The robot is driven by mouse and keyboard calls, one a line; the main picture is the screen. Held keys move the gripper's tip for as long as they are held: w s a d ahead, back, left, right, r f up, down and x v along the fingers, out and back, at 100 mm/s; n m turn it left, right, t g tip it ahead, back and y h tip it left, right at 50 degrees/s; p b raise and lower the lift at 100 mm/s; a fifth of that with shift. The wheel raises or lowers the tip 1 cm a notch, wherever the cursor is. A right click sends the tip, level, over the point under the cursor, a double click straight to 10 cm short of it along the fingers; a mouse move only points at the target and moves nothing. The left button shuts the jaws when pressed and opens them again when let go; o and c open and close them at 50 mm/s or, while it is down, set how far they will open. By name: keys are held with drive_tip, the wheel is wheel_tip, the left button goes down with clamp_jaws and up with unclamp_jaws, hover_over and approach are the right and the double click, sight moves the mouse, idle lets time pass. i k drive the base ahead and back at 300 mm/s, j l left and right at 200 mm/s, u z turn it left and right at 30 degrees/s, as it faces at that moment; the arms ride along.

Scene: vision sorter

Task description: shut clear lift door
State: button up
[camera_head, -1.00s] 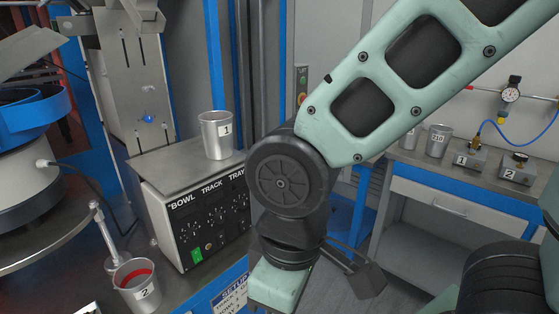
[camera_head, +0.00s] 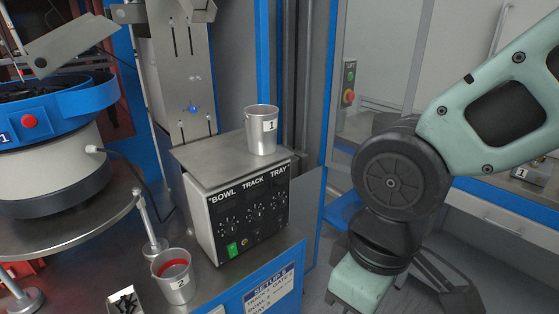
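I cannot make out the clear lift door for certain. A blue-framed opening with dark grey uprights (camera_head: 296,75) stands behind the control box, and I cannot tell whether a clear panel fills it. My arm comes in from the right and bends down at its round dark joint. A dark part at the bottom right, beyond the lower green link, seems to belong to my gripper (camera_head: 460,299). Its fingers are not clearly shown and I see nothing held in it.
A control box (camera_head: 212,225) marked BOWL, TRACK, TRAY carries metal cup 1 (camera_head: 262,136). Cup 2 (camera_head: 174,280), red inside, stands below it. A blue feeder bowl (camera_head: 75,115) is at the left. A workbench (camera_head: 500,212) stands behind my arm.

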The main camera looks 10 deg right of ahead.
sight(427, 10)
drive_tip(key=i+l+u, duration=0.25)
drive_tip(key=i+l, duration=0.25)
drive_tip(key=l, duration=0.25)
drive_tip(key=i+l+u, duration=0.25)
drive_tip(key=i+l, duration=0.2)
drive_tip(key=l, duration=0.35)
drive_tip(key=i+l+z, duration=0.2)
drive_tip(key=z, duration=0.15)
drive_tip(key=i+l+z, duration=0.45)
drive_tip(key=l+z, duration=0.2)
